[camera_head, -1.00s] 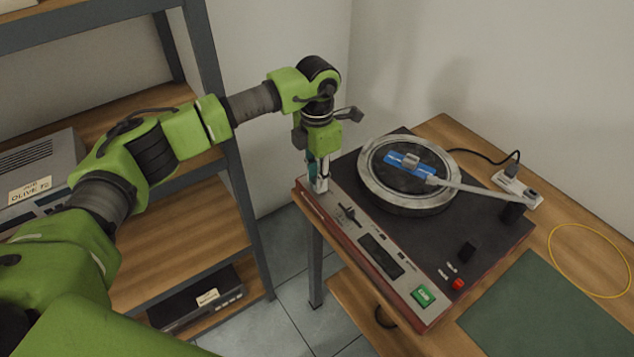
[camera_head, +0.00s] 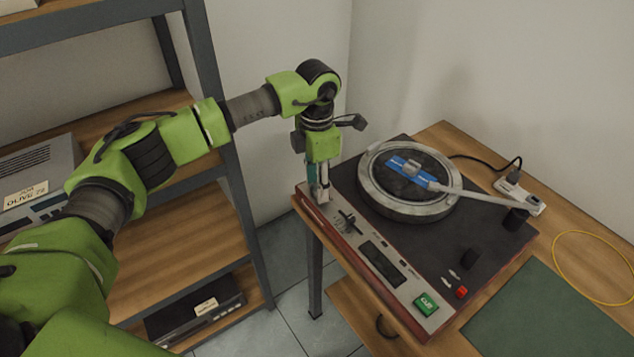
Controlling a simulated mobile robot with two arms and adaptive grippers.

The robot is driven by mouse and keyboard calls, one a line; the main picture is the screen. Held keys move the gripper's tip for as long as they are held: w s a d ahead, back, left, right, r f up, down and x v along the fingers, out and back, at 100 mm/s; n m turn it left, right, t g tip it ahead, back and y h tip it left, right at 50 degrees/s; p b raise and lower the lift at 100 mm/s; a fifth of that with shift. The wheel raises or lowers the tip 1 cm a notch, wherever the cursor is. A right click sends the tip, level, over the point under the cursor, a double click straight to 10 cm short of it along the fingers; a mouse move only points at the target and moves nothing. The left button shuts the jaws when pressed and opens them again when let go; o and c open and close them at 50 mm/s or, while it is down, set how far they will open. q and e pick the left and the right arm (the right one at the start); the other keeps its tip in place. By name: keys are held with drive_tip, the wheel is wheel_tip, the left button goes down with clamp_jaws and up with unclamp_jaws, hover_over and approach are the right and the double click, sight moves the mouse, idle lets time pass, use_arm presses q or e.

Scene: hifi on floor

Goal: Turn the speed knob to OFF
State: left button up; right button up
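The turntable (camera_head: 470,222) stands on a wooden table, with a light control panel (camera_head: 398,282) along its near left side. My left gripper (camera_head: 319,194) points down over the far left end of this panel, and its fingertips are at or very near the panel surface. The speed knob is not visible; the fingers cover that end of the panel, so I cannot tell its setting or whether I grip it. I cannot make out the finger gap. My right gripper is out of view.
The platter (camera_head: 368,200) carries a blue-labelled piece (camera_head: 410,168), with the tonearm (camera_head: 470,193) reaching over it. A slider (camera_head: 348,221), green button (camera_head: 426,304) and red button (camera_head: 461,292) sit on the deck. A green mat (camera_head: 545,315) and yellow cable loop (camera_head: 557,262) lie right; shelving (camera_head: 205,235) stands left.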

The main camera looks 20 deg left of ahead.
use_arm(q)
wheel_tip(320, 180, up, 12)
idle(0.7)
drive_tip(key=shift+f, duration=0.1)
